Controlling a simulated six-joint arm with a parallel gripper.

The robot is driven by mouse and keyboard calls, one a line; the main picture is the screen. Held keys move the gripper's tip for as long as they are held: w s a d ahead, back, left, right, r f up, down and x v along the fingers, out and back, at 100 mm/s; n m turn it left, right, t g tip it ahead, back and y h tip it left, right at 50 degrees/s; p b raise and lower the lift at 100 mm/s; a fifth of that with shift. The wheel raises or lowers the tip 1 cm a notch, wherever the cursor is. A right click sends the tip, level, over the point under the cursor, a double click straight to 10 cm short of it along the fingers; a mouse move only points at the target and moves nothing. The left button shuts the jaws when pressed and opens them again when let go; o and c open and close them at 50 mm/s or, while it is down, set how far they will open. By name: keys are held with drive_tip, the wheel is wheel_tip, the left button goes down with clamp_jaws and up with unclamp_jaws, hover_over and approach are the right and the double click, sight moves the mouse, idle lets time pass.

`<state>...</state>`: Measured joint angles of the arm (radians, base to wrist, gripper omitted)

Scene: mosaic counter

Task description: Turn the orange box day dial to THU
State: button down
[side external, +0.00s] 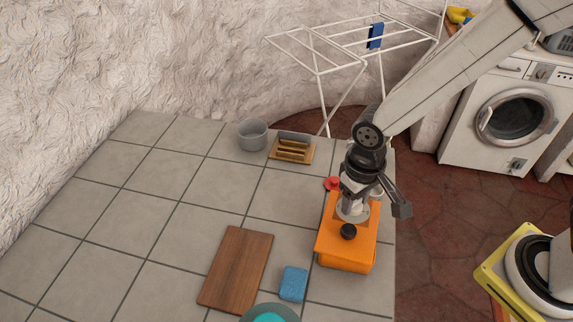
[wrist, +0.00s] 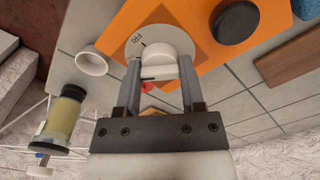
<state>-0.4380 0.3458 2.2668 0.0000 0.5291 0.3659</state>
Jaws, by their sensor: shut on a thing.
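The orange box (side external: 346,250) stands near the counter's right edge in the side view, and its face fills the top of the wrist view (wrist: 185,18). On it is a pale round day dial (wrist: 133,50) with a white centre knob (wrist: 168,50). The letters FRI show on the dial's upper left; other day labels are hidden or unreadable. A black knob (wrist: 235,22) sits on the same face, also seen in the side view (side external: 348,231). My gripper (wrist: 160,68) is shut on the white knob, one finger on each side. In the side view my gripper (side external: 353,204) covers most of the dial.
A wooden board (side external: 236,268) and blue sponge (side external: 293,283) lie left of the box. A red item (side external: 332,183), a wooden slotted holder (side external: 292,149) and a grey pot (side external: 252,134) are behind it. The counter's left side is clear.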

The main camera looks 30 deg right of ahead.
drive_tip(key=shift+m, duration=0.4)
idle(0.4)
drive_tip(key=shift+c, duration=0.9)
unclamp_jaws()
drive_tip(key=shift+r, duration=0.15)
drive_tip(key=shift+r, duration=3.75)
drive_tip(key=s+d+f+t, duration=0.1)
drive_tip(key=d, duration=0.6)
drive_tip(key=s+d+f+t, duration=0.1)
drive_tip(key=d+f, duration=0.1)
drive_tip(key=d, duration=0.5)
drive_tip(key=shift+f+t, duration=0.25)
drive_tip(key=shift+t, duration=0.05)
